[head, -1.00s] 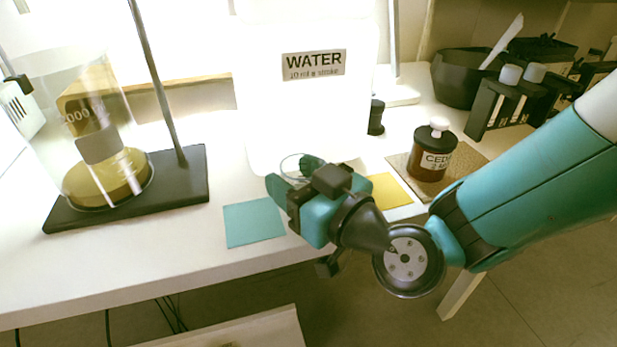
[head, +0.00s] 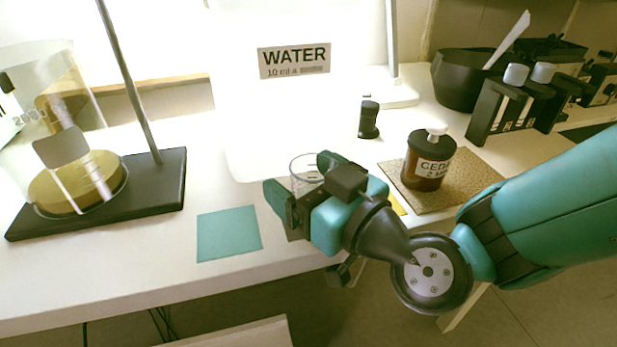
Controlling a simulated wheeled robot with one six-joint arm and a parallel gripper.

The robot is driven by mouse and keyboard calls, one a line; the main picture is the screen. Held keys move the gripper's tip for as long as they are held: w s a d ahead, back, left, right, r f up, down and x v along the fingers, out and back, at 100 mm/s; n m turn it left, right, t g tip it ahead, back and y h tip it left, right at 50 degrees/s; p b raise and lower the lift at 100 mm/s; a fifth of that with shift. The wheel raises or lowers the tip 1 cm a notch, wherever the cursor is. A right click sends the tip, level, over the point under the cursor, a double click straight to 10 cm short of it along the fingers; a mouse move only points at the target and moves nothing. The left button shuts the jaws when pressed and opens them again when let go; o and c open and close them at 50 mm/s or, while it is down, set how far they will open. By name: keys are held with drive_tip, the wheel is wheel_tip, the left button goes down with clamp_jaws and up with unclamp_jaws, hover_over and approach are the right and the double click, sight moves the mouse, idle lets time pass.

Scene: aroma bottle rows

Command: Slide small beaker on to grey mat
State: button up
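The small beaker (head: 304,169) is clear glass and stands upright between the two fingers of my gripper (head: 302,180). Only its rim and upper wall show; the gripper hides the rest. The fingers flank it on both sides and look shut on it. A small dark grey-brown patch just below the left finger looks like part of the grey mat (head: 293,231); the gripper covers most of it. Whether the beaker's base is over that mat cannot be seen.
A teal mat (head: 229,233) lies clear to the left. A yellow mat (head: 398,206) is mostly hidden behind my gripper. A cedar bottle (head: 428,163) stands on a cork mat (head: 470,180) at right. A WATER container (head: 262,130) stands behind. The table's front edge is close.

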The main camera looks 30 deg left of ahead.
idle(0.4)
drive_tip(key=shift+d+f+b, duration=0.15)
drive_tip(key=shift+d+b, duration=0.15)
drive_tip(key=shift+b, duration=0.05)
drive_tip(key=b+v, duration=1.7)
